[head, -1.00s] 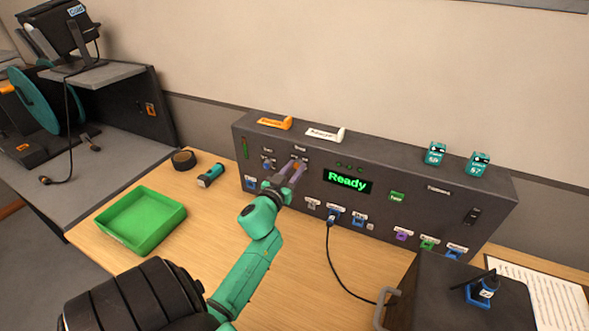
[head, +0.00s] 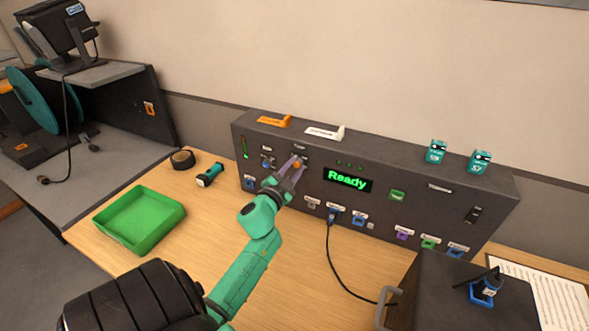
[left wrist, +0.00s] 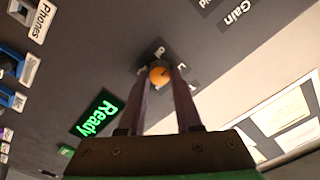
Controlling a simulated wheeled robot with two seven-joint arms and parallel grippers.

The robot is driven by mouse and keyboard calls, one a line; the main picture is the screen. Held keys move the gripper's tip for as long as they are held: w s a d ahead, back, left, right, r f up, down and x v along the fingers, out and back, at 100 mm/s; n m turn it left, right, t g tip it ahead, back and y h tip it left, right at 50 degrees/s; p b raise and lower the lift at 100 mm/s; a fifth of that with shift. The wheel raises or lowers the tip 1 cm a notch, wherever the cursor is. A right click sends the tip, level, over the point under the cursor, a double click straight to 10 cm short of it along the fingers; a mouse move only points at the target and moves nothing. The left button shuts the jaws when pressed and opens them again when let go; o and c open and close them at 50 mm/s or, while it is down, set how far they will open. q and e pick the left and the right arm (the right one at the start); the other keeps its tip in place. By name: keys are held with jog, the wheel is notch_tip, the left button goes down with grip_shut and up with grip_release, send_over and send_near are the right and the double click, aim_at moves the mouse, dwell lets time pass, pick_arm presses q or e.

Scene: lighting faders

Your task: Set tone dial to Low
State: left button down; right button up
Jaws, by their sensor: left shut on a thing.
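The tone dial is an orange knob (head: 297,163) on the front face of the dark console (head: 400,185), left of the green "Ready" display (head: 347,180). In the left wrist view the orange knob (left wrist: 159,75) sits between the two fingertips, with a dark mark on its face. My left gripper (head: 292,168) reaches the panel from the front and is shut on the knob. The fingers hide most of the lettering around the dial, so I cannot read its setting. My right gripper is not in view.
A blue knob (head: 266,164) sits just left of the dial. A green tray (head: 140,220), a flashlight (head: 209,175) and a tape roll (head: 183,160) lie on the wooden table. A black cable (head: 333,262) hangs from the console's front. A dark box (head: 450,300) stands at front right.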

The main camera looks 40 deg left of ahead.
pick_arm(q)
jog(key=m, duration=0.2)
jog(key=m+b, duration=0.1)
jog(key=m, duration=0.2)
jog(key=shift+f+m, duration=0.2)
jog(key=shift+m, duration=0.1)
jog(key=shift+m+b, duration=0.45)
jog(key=shift+m, duration=1.55)
jog(key=c, duration=0.6)
grip_release()
jog(key=shift+d, duration=0.1)
jog(key=shift+s, duration=0.15)
jog(key=b+v, duration=0.3)
jog(key=v, duration=1.1)
